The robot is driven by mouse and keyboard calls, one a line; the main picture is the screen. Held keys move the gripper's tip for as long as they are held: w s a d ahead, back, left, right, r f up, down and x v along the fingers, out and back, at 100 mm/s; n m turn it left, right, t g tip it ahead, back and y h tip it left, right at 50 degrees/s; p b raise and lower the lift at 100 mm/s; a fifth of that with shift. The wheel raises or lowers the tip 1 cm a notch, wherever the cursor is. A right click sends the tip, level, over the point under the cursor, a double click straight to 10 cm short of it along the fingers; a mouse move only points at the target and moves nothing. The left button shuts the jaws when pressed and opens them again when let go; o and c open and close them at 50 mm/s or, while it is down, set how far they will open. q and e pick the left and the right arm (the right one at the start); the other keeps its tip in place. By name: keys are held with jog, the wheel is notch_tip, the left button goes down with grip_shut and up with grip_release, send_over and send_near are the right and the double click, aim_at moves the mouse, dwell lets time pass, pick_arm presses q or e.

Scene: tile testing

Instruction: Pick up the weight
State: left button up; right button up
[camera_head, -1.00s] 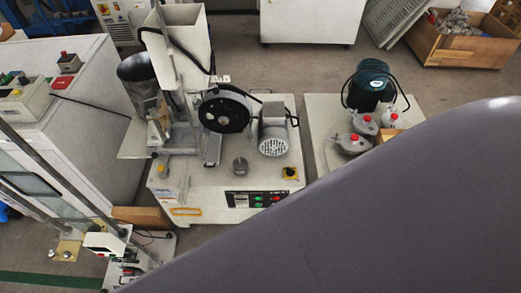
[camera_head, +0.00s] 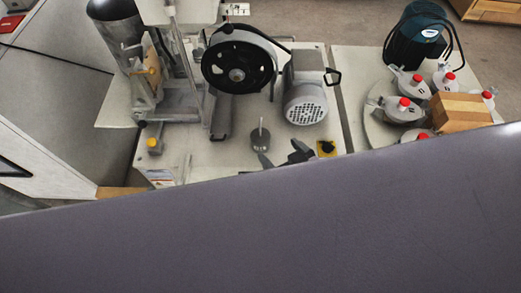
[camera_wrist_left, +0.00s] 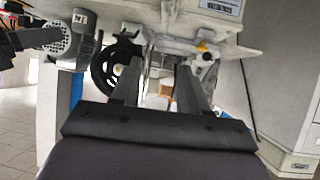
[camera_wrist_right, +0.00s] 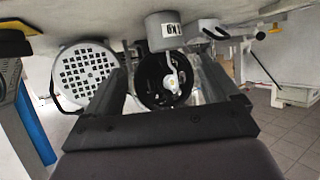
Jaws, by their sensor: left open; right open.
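The weight (camera_head: 260,138) is a small grey cylinder with a thin upright stem, standing on the front part of the machine's light top. My right gripper (camera_head: 283,157) is open, its dark fingertips just in front of and right of the weight. In the right wrist view the weight (camera_wrist_right: 165,32) shows a dark printed label and a pale hooked stem, and it lies beyond the open, empty fingers (camera_wrist_right: 165,78). My left gripper (camera_wrist_left: 155,78) is open and empty in the left wrist view. It is hidden in the head view.
A black wheel (camera_head: 238,65) and a grey motor (camera_head: 305,88) stand behind the weight. A yellow-based knob (camera_head: 326,149) is to its right. Several red-capped flasks (camera_head: 403,107) and a wooden block (camera_head: 460,111) are on the right-hand table. My grey arm covers the front.

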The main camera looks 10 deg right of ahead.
aim_at(260, 139)
jog(key=f+b, duration=0.1)
jog(key=w+a+f+b, duration=0.2)
jog(key=shift+f, duration=0.15)
jog(key=shift+w+a+f+t+b, duration=0.15)
jog(key=shift+w+f+b, duration=0.15)
jog(key=shift+w, duration=0.3)
jog(key=shift+w+a+f+t+b, duration=0.15)
jog(key=shift+w+f+b, duration=0.1)
jog(key=shift+w, duration=0.3)
jog(key=shift+b+x, duration=1.05)
jog(key=shift+x, duration=1.25)
pick_arm(q)
jog(key=shift+t+h, duration=0.3)
jog(key=shift+h, duration=0.4)
jog(key=d+f, duration=0.1)
jog(key=w+d+f, duration=0.1)
jog(key=d, duration=0.1)
jog(key=shift+w+f, duration=0.1)
jog(key=shift+f, duration=0.25)
pick_arm(e)
jog(key=shift+r, duration=0.1)
grip_shut()
jog(key=shift+w+r, duration=0.15)
jog(key=shift+r, duration=0.1)
